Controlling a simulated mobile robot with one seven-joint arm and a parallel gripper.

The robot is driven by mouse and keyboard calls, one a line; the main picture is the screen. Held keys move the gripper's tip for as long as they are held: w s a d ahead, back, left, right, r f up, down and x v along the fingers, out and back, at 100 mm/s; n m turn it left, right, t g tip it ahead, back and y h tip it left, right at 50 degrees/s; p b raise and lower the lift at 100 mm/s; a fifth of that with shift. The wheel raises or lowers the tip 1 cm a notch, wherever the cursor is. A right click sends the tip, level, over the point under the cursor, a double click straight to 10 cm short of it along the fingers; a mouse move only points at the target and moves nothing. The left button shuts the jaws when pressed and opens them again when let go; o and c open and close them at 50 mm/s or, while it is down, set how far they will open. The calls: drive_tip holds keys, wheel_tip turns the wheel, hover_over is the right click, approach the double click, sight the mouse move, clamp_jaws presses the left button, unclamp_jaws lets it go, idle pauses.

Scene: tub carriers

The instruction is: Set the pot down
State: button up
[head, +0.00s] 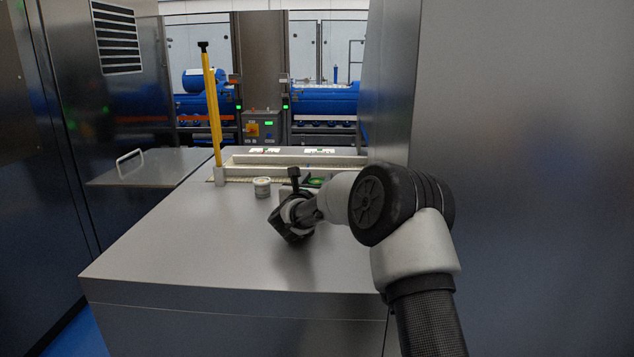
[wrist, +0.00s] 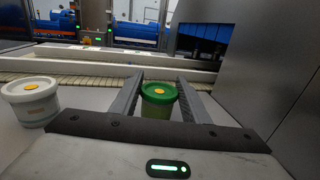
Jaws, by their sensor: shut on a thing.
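A green pot (wrist: 158,101) with a green lid and a yellow spot on top is between the two fingers of my gripper (wrist: 158,92) in the wrist view. The fingers are shut on it and it looks upright. In the head view my gripper (head: 292,215) is low over the steel counter (head: 190,255), and the arm hides most of the pot. I cannot tell whether the pot's base touches the counter. A white pot (wrist: 31,101) with a yellow spot on its lid stands left of my gripper. It also shows in the head view (head: 262,188).
A conveyor belt (wrist: 90,80) with pale rails runs behind the pots. A yellow post (head: 212,110) stands at the counter's back left. A tall steel cabinet wall (head: 392,85) rises close on the right. The counter's front and left are clear.

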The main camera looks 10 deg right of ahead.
drive_tip(key=shift+f, duration=0.1)
drive_tip(key=o, duration=1.2)
drive_tip(key=shift+c, duration=0.2)
